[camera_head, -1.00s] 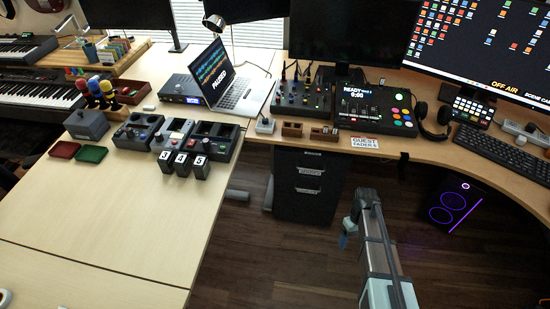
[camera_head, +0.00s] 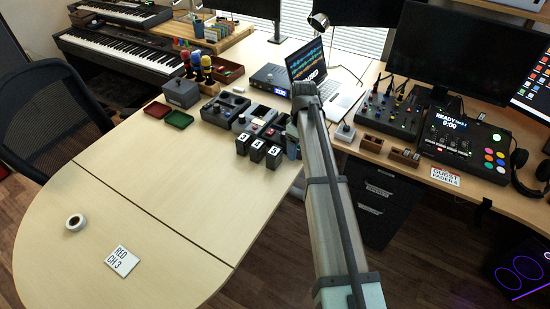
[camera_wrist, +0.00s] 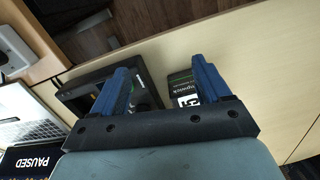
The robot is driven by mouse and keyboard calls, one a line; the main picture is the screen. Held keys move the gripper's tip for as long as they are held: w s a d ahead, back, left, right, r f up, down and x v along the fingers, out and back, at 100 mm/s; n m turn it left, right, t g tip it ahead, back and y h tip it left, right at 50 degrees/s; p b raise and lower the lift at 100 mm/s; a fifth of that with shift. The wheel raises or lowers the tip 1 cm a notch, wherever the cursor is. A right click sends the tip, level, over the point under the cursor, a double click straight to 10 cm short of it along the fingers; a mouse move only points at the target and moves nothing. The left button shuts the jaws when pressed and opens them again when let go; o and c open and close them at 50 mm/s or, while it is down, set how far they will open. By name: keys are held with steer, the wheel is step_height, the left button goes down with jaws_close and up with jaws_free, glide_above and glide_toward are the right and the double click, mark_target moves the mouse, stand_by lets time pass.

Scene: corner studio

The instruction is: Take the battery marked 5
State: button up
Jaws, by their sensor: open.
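Three black block batteries stand in a row at the table's edge in the head view: a left one (camera_head: 243,144), a middle one (camera_head: 258,150) and a right one (camera_head: 274,157). Each has a white number label, too small to read surely; I cannot tell which is marked 5. My gripper (camera_head: 292,141) is just right of the right battery, partly hidden by my arm. In the wrist view my gripper (camera_wrist: 164,78) is open with two blue fingers. A battery (camera_wrist: 183,87) lies below, its label partly hidden by the right finger. Nothing is held.
Dark devices with bays (camera_head: 225,108) stand right behind the batteries. Red (camera_head: 157,110) and green (camera_head: 179,120) trays lie to the left. A laptop (camera_head: 338,100) and mixer (camera_head: 388,112) are behind.

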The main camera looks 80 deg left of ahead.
steer(key=n, duration=0.2)
glide_toward(274, 158)
steer(key=shift+w+a+f, duration=0.1)
steer(key=shift+w+a, duration=0.3)
steer(key=shift+a, duration=0.15)
steer(key=shift+w+a+f, duration=0.1)
steer(key=shift+w+a, duration=0.25)
steer(key=shift+a, duration=0.25)
steer(key=shift+s+a+r, duration=0.1)
steer(key=shift+s+r, duration=0.05)
steer(key=shift+s, duration=0.25)
step_height(274, 158, down, 13)
steer(key=shift+w+a+f, duration=0.1)
steer(key=shift+a+f, duration=0.05)
steer(key=shift+f, duration=0.1)
steer(key=c, duration=1)
steer(key=shift+o, duration=0.2)
